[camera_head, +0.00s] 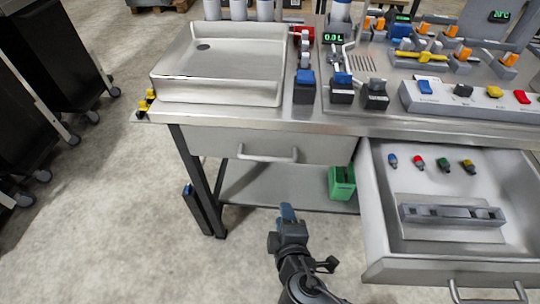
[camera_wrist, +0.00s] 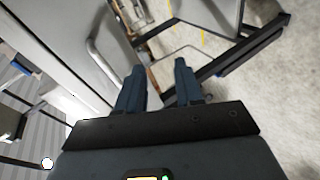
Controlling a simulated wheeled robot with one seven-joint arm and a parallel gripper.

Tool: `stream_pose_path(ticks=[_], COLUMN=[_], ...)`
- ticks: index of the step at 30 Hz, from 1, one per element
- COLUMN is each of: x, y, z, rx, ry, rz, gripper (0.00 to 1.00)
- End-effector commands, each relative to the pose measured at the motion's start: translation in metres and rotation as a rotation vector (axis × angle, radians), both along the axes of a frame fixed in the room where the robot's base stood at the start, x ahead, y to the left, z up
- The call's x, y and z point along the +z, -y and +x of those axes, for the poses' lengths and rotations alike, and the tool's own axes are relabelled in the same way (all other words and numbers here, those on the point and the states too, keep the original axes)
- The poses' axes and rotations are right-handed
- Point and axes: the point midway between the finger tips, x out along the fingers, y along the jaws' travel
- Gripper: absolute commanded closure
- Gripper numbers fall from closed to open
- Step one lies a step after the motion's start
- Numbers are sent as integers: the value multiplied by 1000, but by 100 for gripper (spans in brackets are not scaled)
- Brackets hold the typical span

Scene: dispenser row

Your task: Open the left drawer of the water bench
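The left drawer (camera_head: 262,147) of the water bench is shut, a grey front with a bar handle (camera_head: 268,154) under the sink. My gripper (camera_head: 287,213) is below and in front of that handle in the head view, apart from it. In the wrist view my gripper (camera_wrist: 158,84) shows two blue fingers spread apart with nothing between them. A curved bar handle (camera_wrist: 103,62) on a grey front lies to the left of the fingers there, not between them. The right drawer (camera_head: 375,215) stands pulled out.
The open right drawer holds several small coloured fittings and a grey slotted block (camera_head: 452,215), and juts out right of my arm. A green box (camera_head: 342,183) sits on the lower shelf (camera_head: 270,186). Black carts (camera_head: 35,95) stand far left. The floor (camera_head: 130,235) left of my arm is clear.

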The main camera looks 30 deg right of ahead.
Motion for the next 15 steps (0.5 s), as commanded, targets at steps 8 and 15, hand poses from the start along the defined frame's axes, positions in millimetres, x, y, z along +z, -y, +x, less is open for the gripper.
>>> stream_pose_path(ticks=[8,15], x=[56,66], y=[-14,-11], z=[73,90], rx=[-96,-121], ry=[87,105], rz=[-262,-310], gripper=[64,64])
